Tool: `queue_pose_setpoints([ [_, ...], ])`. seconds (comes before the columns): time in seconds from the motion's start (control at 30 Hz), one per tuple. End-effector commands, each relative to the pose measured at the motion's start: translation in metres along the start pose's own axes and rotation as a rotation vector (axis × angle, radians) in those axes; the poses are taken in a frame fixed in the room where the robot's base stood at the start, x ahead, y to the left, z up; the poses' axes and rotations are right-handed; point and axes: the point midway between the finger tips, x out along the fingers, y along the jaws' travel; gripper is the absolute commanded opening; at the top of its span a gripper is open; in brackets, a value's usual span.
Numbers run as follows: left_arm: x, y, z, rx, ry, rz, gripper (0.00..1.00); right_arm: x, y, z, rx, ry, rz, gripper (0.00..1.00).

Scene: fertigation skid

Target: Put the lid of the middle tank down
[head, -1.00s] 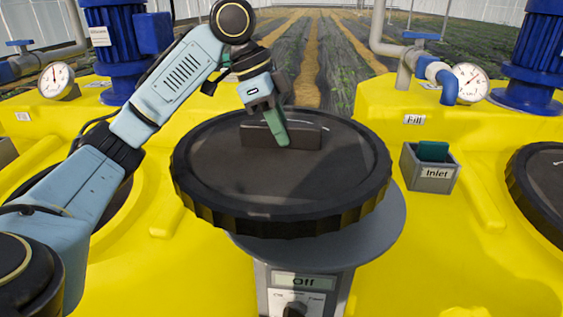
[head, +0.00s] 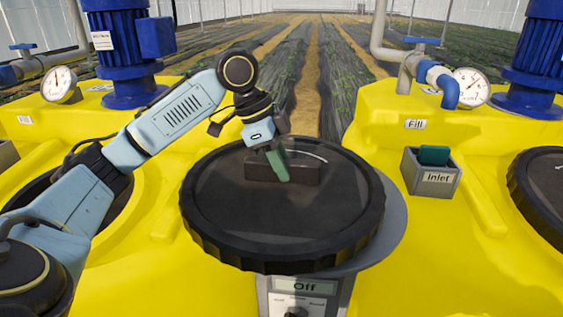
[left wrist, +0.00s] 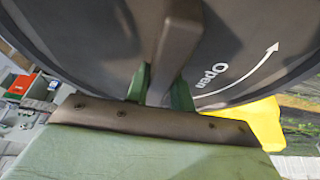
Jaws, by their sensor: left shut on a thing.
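The lid (head: 285,220) is a large black ribbed disc with a raised bar handle (head: 305,172) across its middle. My left gripper (head: 278,165) is shut on this handle from above, with green fingertips on it. In the left wrist view the handle (left wrist: 176,50) stands between the two green fingers, and the lid (left wrist: 95,40) shows "Open" and a curved arrow. The lid is over a round grey plate (head: 394,228), slightly to its left and toward me. I cannot tell whether they touch. The middle tank's opening is not visible. My right gripper is not in view.
A grey "Inlet" box (head: 431,178) with a green piece stands at right. Another black lid (head: 540,190) is at the right edge. Blue motors (head: 122,60) and gauges (head: 471,88) stand behind.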

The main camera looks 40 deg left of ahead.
Motion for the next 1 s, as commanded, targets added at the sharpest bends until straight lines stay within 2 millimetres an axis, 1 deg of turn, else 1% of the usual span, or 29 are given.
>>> queue_pose_setpoints([
  [0.03,0.001,0.0,0.0,0.0,-0.001,0.0,0.26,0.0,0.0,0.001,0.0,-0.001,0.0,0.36],
  [0.17,0.0,0.0,0.0,0.0,-0.001,0.0,0.43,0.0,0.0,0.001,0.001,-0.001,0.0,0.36],
  [0.2,0.0,0.0,0.0,0.0,-0.001,0.0,0.45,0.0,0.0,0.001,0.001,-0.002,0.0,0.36],
  [0.47,0.0,0.0,0.0,0.0,0.0,0.0,0.45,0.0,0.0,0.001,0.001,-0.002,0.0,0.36],
  [0.57,-0.006,0.0,-0.001,-0.001,0.001,-0.001,0.45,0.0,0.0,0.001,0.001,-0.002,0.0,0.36],
  [0.67,-0.021,-0.001,-0.001,-0.001,0.002,-0.004,0.45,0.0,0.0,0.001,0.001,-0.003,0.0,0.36],
  [0.9,-0.074,-0.001,-0.002,-0.001,0.004,-0.004,0.45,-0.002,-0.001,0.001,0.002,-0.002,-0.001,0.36],
  [1.0,-0.093,-0.001,-0.001,-0.001,0.002,-0.003,0.45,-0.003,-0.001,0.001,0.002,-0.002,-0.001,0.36],
])
